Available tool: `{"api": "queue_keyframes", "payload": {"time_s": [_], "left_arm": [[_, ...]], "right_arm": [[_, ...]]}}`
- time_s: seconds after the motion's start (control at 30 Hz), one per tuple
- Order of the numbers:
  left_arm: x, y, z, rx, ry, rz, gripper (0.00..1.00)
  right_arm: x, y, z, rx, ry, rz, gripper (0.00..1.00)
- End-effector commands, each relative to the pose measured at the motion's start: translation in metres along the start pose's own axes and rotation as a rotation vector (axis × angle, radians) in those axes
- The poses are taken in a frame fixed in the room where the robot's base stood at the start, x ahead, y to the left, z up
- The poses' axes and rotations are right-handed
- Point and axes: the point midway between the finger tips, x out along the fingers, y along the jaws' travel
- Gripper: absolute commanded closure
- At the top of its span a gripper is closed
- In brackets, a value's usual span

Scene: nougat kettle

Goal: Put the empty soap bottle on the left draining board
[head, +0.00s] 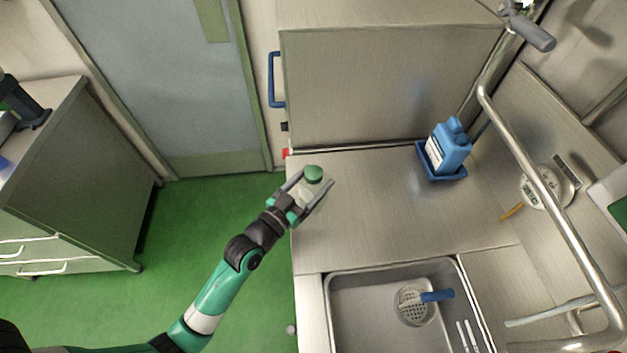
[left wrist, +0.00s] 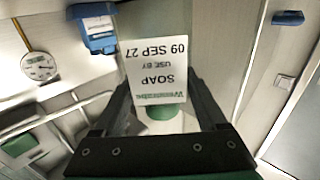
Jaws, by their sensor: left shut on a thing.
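Whether the bottle is empty cannot be seen. My right gripper is in neither view.
A blue canister (head: 449,148) stands in a blue tray (head: 443,176) at the board's back right. The sink (head: 345,313) holds a strainer (head: 412,306) with a blue handle. A metal rail (head: 545,200) crosses the right side. The middle of the board is clear.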

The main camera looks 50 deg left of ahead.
Motion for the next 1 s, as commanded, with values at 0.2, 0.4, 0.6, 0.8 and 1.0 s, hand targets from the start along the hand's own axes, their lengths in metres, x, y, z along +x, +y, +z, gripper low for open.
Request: {"api": "queue_keyframes", "payload": {"time_s": [0.2,0.4,0.6,0.8,1.0], "left_arm": [[0.0,0.0,0.003,0.0,0.0,0.0,0.06],[0.0,0.0,0.003,0.0,0.0,0.0,0.0],[-0.007,0.0,0.0,0.0,-0.002,0.0,0.0],[-0.051,0.0,0.002,-0.001,-0.004,-0.001,0.0],[-0.098,0.0,0.003,-0.001,-0.003,-0.001,0.0]], "right_arm": [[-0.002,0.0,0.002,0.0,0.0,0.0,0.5],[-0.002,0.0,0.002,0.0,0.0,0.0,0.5],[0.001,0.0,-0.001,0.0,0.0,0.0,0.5],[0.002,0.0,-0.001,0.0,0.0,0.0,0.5],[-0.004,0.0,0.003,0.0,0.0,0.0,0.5]]}}
